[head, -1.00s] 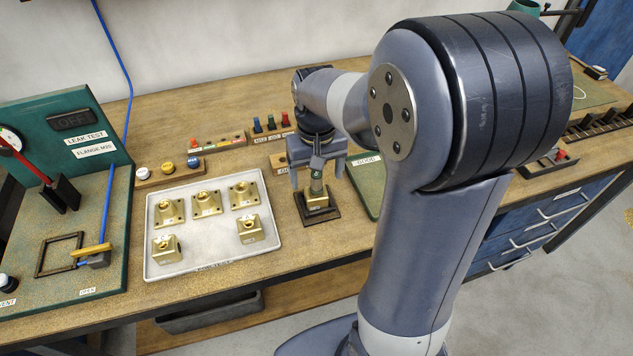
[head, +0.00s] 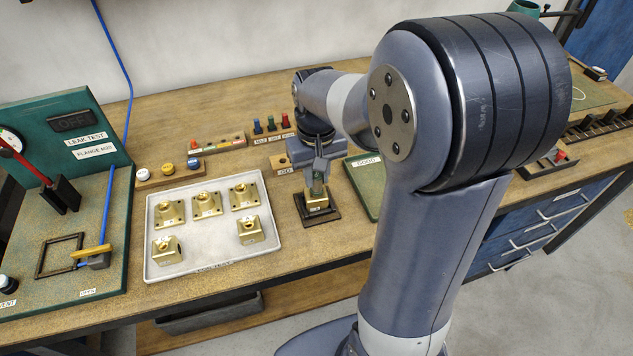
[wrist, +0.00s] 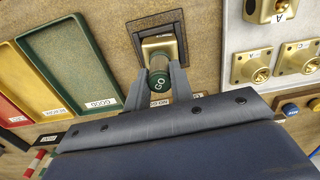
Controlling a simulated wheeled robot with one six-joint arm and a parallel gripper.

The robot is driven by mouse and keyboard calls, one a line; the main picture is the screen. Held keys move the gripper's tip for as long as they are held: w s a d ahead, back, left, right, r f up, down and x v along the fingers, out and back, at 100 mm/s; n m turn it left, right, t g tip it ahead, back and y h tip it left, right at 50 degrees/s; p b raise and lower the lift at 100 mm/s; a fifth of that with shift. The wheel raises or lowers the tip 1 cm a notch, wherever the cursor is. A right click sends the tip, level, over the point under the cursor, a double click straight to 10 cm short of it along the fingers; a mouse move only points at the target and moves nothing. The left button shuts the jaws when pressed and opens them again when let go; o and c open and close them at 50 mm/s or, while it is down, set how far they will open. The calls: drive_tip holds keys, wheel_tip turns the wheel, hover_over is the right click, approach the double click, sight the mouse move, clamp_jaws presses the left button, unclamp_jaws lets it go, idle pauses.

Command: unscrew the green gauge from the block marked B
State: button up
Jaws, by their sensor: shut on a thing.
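The green gauge (wrist: 159,79), its cap lettered GO, stands upright over a brass block (wrist: 160,42) in the wrist view. In the head view this block (head: 317,205) sits in a dark square fixture (head: 331,216) on the bench. Its label is too small to read. My gripper (wrist: 160,82) is shut on the gauge, one finger on each side, above the block. Where the gauge meets the block is hard to make out.
A pale tray (head: 207,262) with several brass blocks lies left of the fixture. A green GOOD tray (head: 366,186) lies close on the right. Behind stand a small wooden gauge stand (head: 281,162) and several coloured pegs. The leak-test station (head: 85,220) is at far left.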

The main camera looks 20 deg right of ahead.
drive_tip(key=n+p, duration=0.1)
drive_tip(key=n, duration=0.4)
drive_tip(key=shift+n, duration=0.3)
drive_tip(key=n, duration=0.6)
drive_tip(key=shift+r+p, duration=0.1)
drive_tip(key=shift+p, duration=0.3)
drive_tip(key=o, duration=0.7)
drive_tip(key=shift+c, duration=0.2)
drive_tip(key=m+p, duration=0.1)
drive_tip(key=m, duration=1.1)
